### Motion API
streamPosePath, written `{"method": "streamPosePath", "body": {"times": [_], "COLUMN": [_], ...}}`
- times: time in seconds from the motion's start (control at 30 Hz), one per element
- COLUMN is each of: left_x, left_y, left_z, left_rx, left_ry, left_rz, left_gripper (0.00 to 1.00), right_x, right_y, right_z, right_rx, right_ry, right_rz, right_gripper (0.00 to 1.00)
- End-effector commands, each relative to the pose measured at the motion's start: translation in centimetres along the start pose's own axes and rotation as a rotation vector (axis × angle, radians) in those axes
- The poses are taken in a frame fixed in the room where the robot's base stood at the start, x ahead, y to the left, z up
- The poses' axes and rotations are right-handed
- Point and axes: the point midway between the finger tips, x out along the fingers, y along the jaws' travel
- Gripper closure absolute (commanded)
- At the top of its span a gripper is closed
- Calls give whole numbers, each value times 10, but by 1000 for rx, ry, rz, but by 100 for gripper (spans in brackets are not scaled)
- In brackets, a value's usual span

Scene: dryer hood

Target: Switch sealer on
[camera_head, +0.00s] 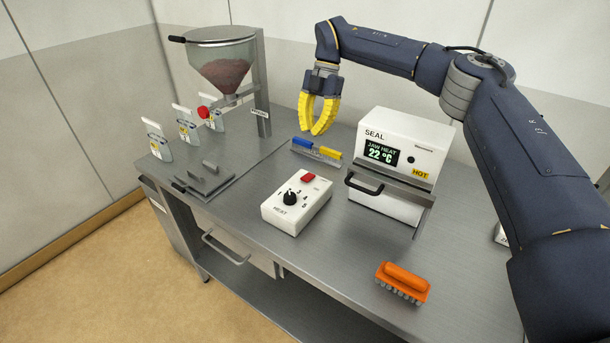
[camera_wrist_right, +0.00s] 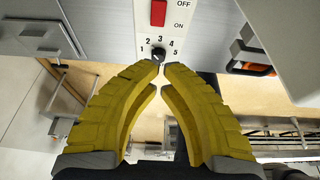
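The white heat box (camera_head: 296,202) lies on the steel bench with a red switch (camera_head: 308,177) and a black knob (camera_head: 290,198). In the right wrist view the red switch (camera_wrist_right: 158,12) sits beside OFF and ON labels, and the knob (camera_wrist_right: 158,54) has numbers around it. The white sealer (camera_head: 402,145) stands behind and right, its display reading JAW HEAT 22 °C. My right gripper (camera_head: 312,132) has yellow fingers, tips nearly together with nothing held, in the air above the bench, apart from the box. My left gripper is out of view.
Blue and yellow handled tools (camera_head: 317,150) lie behind the heat box. An orange brush (camera_head: 403,281) is near the front edge. A hopper (camera_head: 222,60) stands at the back left, with several white pouches beside it. The sealer's black handle (camera_head: 364,184) projects forward.

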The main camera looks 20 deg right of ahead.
Motion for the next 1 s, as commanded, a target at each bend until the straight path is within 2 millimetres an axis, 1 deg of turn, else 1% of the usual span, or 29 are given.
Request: {"method": "streamPosePath", "body": {"times": [0.17,0.27,0.37,0.5,0.7,0.9,1.0], "left_x": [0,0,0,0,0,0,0], "left_y": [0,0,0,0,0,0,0], "left_z": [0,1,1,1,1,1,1], "left_rx": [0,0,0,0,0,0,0], "left_ry": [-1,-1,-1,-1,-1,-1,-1], "left_rz": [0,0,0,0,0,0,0], "left_gripper": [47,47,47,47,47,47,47], "right_x": [6,17,32,58,92,119,127], "right_y": [0,0,0,0,0,0,0], "right_z": [0,0,0,0,0,3,4], "right_rx": [0,-1,-2,-1,-1,1,1], "right_ry": [1,2,2,3,3,2,1], "right_rz": [-1,-2,-1,-3,-1,-1,1], "right_gripper": [100,100,100,100,100,100,100]}}
